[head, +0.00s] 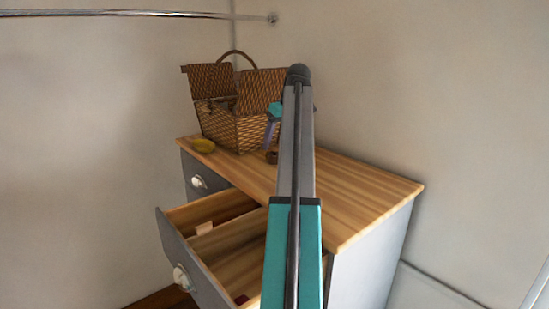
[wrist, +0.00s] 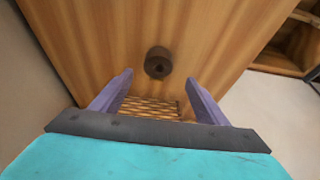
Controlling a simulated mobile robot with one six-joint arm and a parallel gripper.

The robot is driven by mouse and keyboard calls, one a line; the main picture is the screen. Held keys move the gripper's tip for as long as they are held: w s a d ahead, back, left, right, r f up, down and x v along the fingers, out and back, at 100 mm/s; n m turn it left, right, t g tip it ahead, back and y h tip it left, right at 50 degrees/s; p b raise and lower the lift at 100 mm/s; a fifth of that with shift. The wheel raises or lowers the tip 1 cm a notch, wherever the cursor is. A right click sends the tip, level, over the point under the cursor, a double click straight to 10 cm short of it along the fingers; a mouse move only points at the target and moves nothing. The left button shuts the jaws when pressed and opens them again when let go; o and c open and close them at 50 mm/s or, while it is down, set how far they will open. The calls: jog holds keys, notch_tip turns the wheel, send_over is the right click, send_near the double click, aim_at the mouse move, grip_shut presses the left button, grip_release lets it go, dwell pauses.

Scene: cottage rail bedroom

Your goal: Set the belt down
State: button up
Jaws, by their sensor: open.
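The belt is a small dark brown roll (wrist: 158,62) resting on the wooden dresser top, seen in the wrist view just beyond the fingertips and between their lines. It also shows in the head view (head: 271,157), partly hidden by my arm, near the foot of the wicker basket. My gripper (wrist: 159,78) has its two purple fingers spread wide, with nothing between them. In the head view my gripper (head: 268,138) is above the belt, mostly hidden behind the arm.
The open wicker basket (head: 222,132) stands on the dresser top (head: 350,185) behind the belt. A drawer (head: 180,258) is pulled open at the front. The right part of the top is clear.

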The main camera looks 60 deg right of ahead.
aim_at(274, 154)
jog(key=shift+f, duration=0.25)
jog(key=shift+p+x, duration=1.1)
jog(key=shift+x, duration=1.35)
jog(key=shift+s+d, duration=0.15)
jog(key=c, duration=1.3)
jog(key=shift+c, duration=0.2)
